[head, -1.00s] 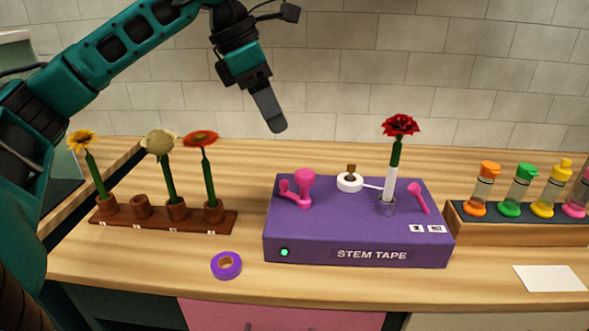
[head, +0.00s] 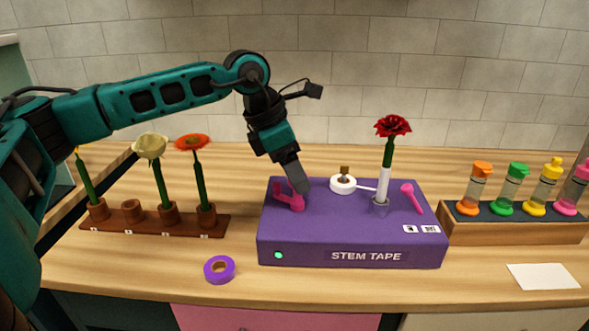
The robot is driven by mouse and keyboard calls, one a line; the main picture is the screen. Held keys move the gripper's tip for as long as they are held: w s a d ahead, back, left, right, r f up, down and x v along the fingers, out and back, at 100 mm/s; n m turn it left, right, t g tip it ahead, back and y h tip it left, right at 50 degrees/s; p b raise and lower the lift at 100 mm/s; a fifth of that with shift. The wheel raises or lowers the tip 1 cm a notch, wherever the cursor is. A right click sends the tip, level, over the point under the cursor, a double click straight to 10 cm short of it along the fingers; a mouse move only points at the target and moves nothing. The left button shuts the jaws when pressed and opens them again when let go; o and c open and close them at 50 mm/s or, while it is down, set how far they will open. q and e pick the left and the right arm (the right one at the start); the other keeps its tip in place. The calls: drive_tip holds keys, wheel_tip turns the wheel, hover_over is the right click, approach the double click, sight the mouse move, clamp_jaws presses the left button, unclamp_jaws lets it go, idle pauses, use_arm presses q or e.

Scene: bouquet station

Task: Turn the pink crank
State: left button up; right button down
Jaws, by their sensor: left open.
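The pink crank (head: 288,200) stands on the left part of the top of the purple stem tape box (head: 350,238). My left gripper (head: 301,192) points down at the crank and its fingers cover the crank's upright knob. The gripper is open; whether its fingers touch the crank is hidden. A red flower (head: 392,127) with white tape on its stem stands upright in the box's holder. A white tape roll (head: 343,184) sits behind it, with a strip reaching the stem. A pink lever (head: 411,197) is at the right. My right gripper is not in view.
A brown rack (head: 152,226) with several flowers stands at the left. A purple tape roll (head: 219,269) lies in front of it. A tray (head: 515,231) of colored bottles and a white card (head: 543,276) are at the right.

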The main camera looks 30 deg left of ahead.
use_arm(q)
drive_tip(key=c, duration=1)
drive_tip(key=shift+c, duration=0.2)
drive_tip(key=shift+m, duration=0.4)
drive_tip(key=m+g+h, duration=0.1)
drive_tip(key=m, duration=0.2)
drive_tip(key=shift+w+m+p, duration=0.15)
drive_tip(key=shift+m+p, duration=0.15)
drive_tip(key=shift+p, duration=0.1)
drive_tip(key=shift+w+a+m+g+p, duration=0.1)
drive_tip(key=shift+m+g+p, duration=0.15)
drive_tip(key=shift+m+g, duration=0.6)
drive_tip(key=shift+m+g+p, duration=0.2)
drive_tip(key=shift+m+g, duration=0.05)
drive_tip(key=shift+m, duration=1.1)
drive_tip(key=o, duration=1)
